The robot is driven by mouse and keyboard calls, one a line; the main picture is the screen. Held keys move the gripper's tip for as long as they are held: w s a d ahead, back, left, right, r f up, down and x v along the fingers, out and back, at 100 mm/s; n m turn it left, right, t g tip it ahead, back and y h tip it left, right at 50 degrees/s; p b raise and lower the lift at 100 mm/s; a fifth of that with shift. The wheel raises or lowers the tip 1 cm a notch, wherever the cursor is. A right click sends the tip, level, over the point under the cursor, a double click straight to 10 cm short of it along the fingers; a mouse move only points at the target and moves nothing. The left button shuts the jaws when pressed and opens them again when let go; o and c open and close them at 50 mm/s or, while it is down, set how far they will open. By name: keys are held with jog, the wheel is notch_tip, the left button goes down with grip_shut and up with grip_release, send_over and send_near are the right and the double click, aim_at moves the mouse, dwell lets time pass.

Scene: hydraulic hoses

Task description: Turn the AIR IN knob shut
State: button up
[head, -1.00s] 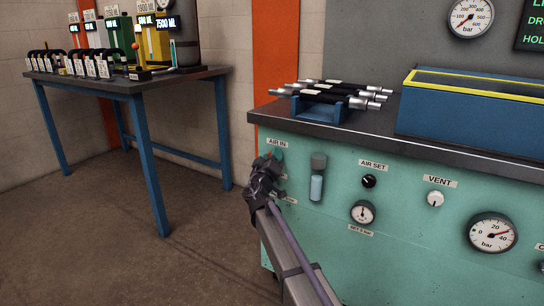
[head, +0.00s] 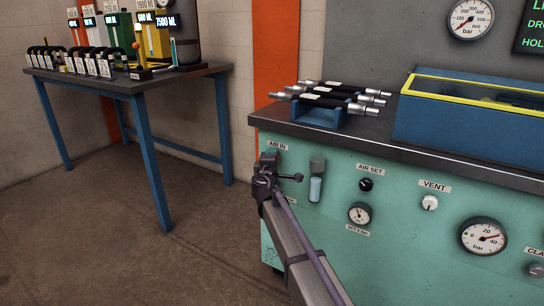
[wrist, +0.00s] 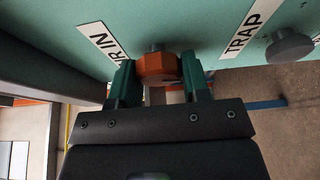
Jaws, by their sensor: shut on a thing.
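The AIR IN knob (wrist: 157,68) is orange-red and faceted, on a grey stem from the teal panel, in the wrist view. My gripper (wrist: 160,80) is shut on it, with one green finger on each side. The AIR IN label (wrist: 104,40) is beside it and partly cut off in the wrist view. In the head view my gripper (head: 266,172) is at the panel's left end, just below the AIR IN label (head: 277,145), and hides the knob.
A TRAP label (wrist: 243,32) and a grey round knob (wrist: 289,46) are nearby in the wrist view. In the head view a glass-bowled unit (head: 316,185), the AIR SET knob (head: 366,185), the VENT knob (head: 430,202) and gauges (head: 484,236) are to the right.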

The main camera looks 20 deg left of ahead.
jog(key=shift+n+g+p, duration=0.5)
jog(key=shift+n+p, duration=0.05)
jog(key=shift+n, duration=0.55)
jog(key=o, duration=0.9)
jog(key=shift+s, duration=0.15)
jog(key=p+v, duration=0.1)
jog(key=v, duration=0.9)
jog(key=shift+s, duration=0.3)
jog(key=shift+h, duration=0.3)
